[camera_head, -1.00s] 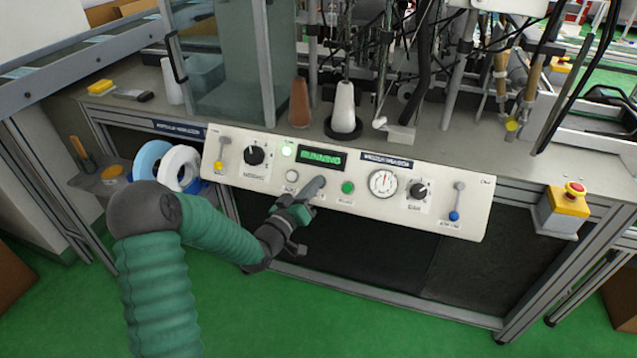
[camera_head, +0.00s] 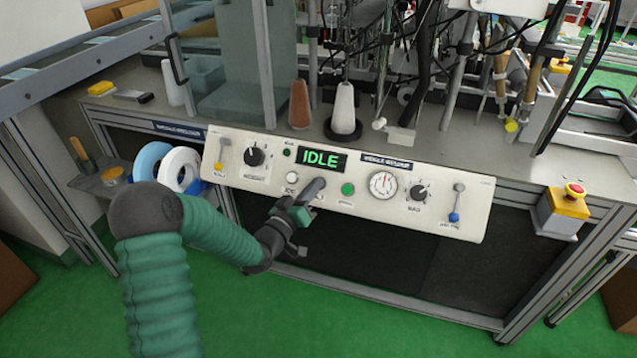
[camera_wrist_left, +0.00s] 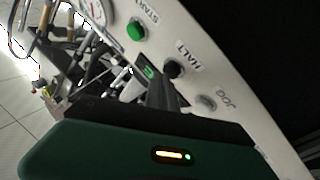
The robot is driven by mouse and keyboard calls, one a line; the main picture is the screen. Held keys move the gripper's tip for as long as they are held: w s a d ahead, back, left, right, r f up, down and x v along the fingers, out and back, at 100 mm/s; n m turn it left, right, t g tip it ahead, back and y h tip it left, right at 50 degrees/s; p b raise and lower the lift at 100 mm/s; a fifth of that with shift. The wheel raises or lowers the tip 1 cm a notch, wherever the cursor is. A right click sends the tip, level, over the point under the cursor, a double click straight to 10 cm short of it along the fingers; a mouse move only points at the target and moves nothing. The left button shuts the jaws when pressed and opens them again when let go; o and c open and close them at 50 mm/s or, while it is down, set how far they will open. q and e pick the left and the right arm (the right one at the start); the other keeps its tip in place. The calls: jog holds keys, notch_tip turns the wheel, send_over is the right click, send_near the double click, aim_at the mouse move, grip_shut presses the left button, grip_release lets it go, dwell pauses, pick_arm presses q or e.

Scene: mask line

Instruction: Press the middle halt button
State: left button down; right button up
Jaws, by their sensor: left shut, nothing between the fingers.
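The control panel (camera_head: 460,190) is a pale sloped board on the front of the machine. Its display (camera_head: 321,160) reads IDLE in green. My left gripper (camera_head: 314,187) is shut and empty, its tip at the panel between the white button (camera_head: 292,178) and the green button (camera_head: 347,189). In the head view it hides the middle button. In the left wrist view the dark halt button (camera_wrist_left: 174,69) shows between the green start button (camera_wrist_left: 136,31) and the jog button (camera_wrist_left: 206,103). My finger is right at the halt button; contact is hard to tell. My right gripper is out of view.
A gauge (camera_head: 382,185), a black knob (camera_head: 254,156) and a blue-tipped lever (camera_head: 455,205) are also on the panel. A yellow box with a red emergency button (camera_head: 574,190) stands at right. Tape rolls (camera_head: 178,167) hang at left.

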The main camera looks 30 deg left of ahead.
pick_arm(q)
jog(key=shift+s+d+r, duration=0.1)
jog(key=shift+s+r, duration=0.25)
jog(key=s+r+p, duration=0.1)
jog(key=s+p, duration=0.1)
jog(key=s+d+r+p, duration=0.1)
jog(key=r, duration=0.1)
jog(key=shift+s+r+p, duration=0.1)
jog(key=shift+s+p, duration=0.3)
dwell(0.6)
